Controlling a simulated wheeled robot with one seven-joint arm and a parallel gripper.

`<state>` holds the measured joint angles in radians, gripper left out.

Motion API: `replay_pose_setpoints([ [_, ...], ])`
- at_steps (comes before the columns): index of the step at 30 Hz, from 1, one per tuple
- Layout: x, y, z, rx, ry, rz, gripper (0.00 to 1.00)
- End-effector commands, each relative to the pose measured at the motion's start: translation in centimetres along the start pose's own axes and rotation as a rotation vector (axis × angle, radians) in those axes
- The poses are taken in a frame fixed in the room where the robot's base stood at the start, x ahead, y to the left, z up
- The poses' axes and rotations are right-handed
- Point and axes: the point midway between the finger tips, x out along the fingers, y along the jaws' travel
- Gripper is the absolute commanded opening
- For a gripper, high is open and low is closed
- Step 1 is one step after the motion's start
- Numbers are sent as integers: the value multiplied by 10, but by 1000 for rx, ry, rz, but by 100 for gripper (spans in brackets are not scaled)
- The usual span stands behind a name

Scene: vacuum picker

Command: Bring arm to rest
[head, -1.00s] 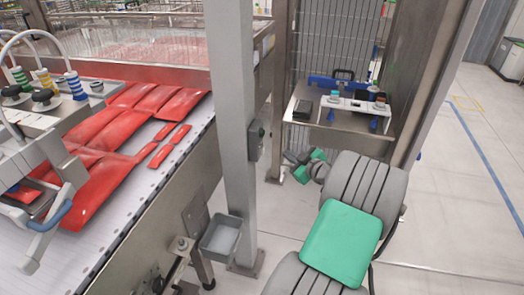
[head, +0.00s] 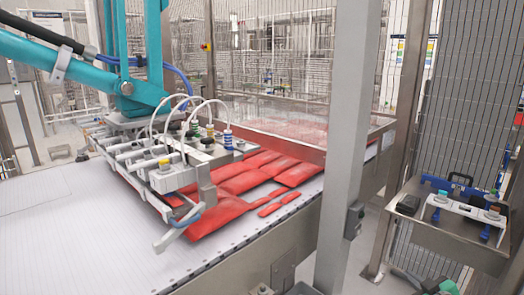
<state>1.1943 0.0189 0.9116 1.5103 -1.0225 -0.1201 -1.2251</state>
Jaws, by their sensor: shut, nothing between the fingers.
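My gripper's fingers cannot be made out in the head view. A small piece of green and grey shows at the bottom right edge, below the side shelf (head: 452,240); it looks like part of my arm, but it is cut off by the frame. The rest of my arm is out of view.
A teal picker arm (head: 115,88) holds a metal suction tool (head: 165,160) over red packs (head: 220,210) on a white conveyor (head: 60,215). A grey post (head: 345,150) stands between conveyor and shelf. Small tools lie on the shelf. Mesh fencing (head: 475,90) closes the back right.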

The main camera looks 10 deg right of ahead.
Motion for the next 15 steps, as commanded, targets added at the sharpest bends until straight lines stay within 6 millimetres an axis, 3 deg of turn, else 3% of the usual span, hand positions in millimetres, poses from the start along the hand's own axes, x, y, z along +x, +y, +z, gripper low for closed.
replay_pose_setpoints([
  [1, 4, -6, -12, -4, -4, -23, 0],
  [8, 17, -44, -48, 16, -60, -138, 0],
  [15, 16, -106, -103, 55, -196, -294, 0],
])
